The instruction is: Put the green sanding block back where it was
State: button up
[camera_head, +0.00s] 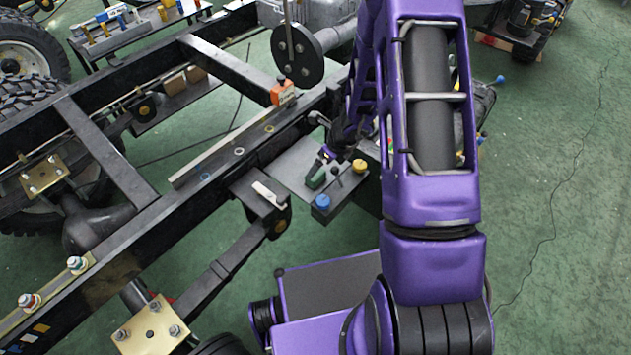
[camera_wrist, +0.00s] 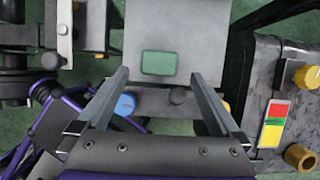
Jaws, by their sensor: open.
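The green sanding block (camera_head: 315,179) lies on a flat grey plate (camera_head: 292,168) beside the chassis rail. In the wrist view the block shows as a rounded green rectangle (camera_wrist: 158,63) on the plate (camera_wrist: 190,25). My gripper (camera_head: 327,158) is over the plate, close to the block, and partly hidden by my arm in the head view. In the wrist view my gripper (camera_wrist: 159,76) is open, with one finger on each side of the block's line and nothing held. I cannot tell how high the fingertips are above the plate.
A blue knob (camera_head: 322,203) and a yellow knob (camera_head: 360,166) stand near the block. An orange item (camera_head: 283,93) and several washers lie along the rail. A white item (camera_head: 268,194) rests on a bracket. A box with a coloured label (camera_wrist: 276,125) is at right in the wrist view.

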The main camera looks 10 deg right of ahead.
jog(key=b+x, duration=0.2)
jog(key=x, duration=0.5)
jog(key=shift+f, duration=0.25)
jog(key=shift+c, duration=0.2)
jog(key=c, duration=1.4)
notch_tip(320, 180, up, 10)
jog(key=p, duration=0.5)
jog(key=shift+c, duration=0.2)
jog(key=shift+w+a+r+n, duration=0.15)
jog(key=shift+a+r+n, duration=0.15)
jog(key=shift+a+n, duration=0.25)
jog(key=a+r+n+g+y, duration=0.25)
jog(key=a+r+n, duration=0.2)
jog(key=n, duration=0.45)
jog(key=s+d+r+n+g+h, duration=0.5)
jog(key=s+r+n, duration=0.2)
jog(key=n, duration=1.1)
jog(key=shift+s+d+n+g, duration=0.25)
jog(key=shift+s+n+g, duration=0.1)
jog(key=shift+s, duration=0.35)
